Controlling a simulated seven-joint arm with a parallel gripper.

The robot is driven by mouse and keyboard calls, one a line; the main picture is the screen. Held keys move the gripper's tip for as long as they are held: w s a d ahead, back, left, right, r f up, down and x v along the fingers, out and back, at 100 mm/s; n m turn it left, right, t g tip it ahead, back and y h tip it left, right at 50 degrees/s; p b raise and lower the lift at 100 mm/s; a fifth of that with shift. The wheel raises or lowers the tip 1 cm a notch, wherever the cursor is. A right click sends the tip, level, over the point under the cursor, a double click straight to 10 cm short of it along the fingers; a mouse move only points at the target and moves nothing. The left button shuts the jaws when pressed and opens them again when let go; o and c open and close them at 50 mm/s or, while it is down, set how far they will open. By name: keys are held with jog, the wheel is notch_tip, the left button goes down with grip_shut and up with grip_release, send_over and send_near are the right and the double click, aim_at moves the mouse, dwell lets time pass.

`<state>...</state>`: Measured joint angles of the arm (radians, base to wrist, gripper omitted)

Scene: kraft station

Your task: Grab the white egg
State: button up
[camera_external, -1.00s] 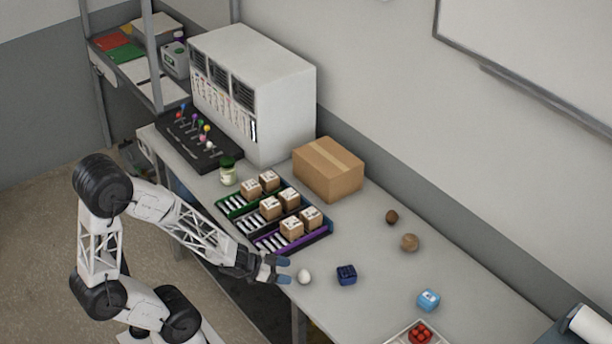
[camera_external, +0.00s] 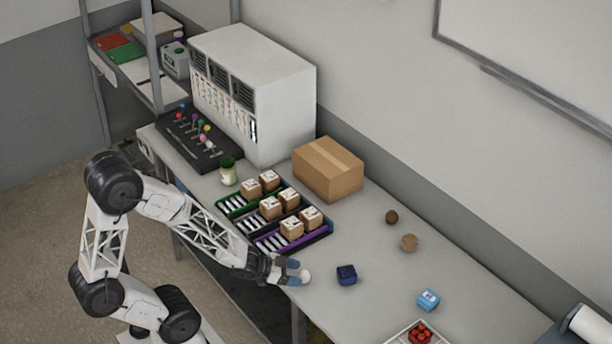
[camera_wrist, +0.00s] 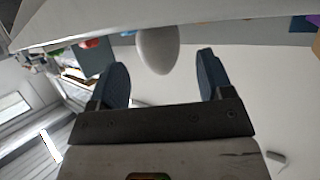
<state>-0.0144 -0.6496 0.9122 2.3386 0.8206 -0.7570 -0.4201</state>
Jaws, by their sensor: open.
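The white egg (camera_external: 305,276) lies on the grey table near its front edge. In the wrist view the egg (camera_wrist: 157,48) shows between and just beyond the two blue-grey fingertips. My gripper (camera_external: 294,271) is open and low at the table's front edge, with its fingers pointing at the egg. In the wrist view my gripper (camera_wrist: 160,78) has a wide gap between its fingers, with no clear contact on the egg. In the external view the fingers partly hide the egg.
A dark blue block (camera_external: 346,275) stands just right of the egg. A divided tray (camera_external: 262,243) with small boxes lies behind my gripper. A light blue box (camera_external: 428,300), two brown round things (camera_external: 409,242) and a white tray (camera_external: 398,338) are farther right. The table between them is clear.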

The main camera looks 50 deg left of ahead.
jog(key=shift+x, duration=1.35)
jog(key=c, duration=0.8)
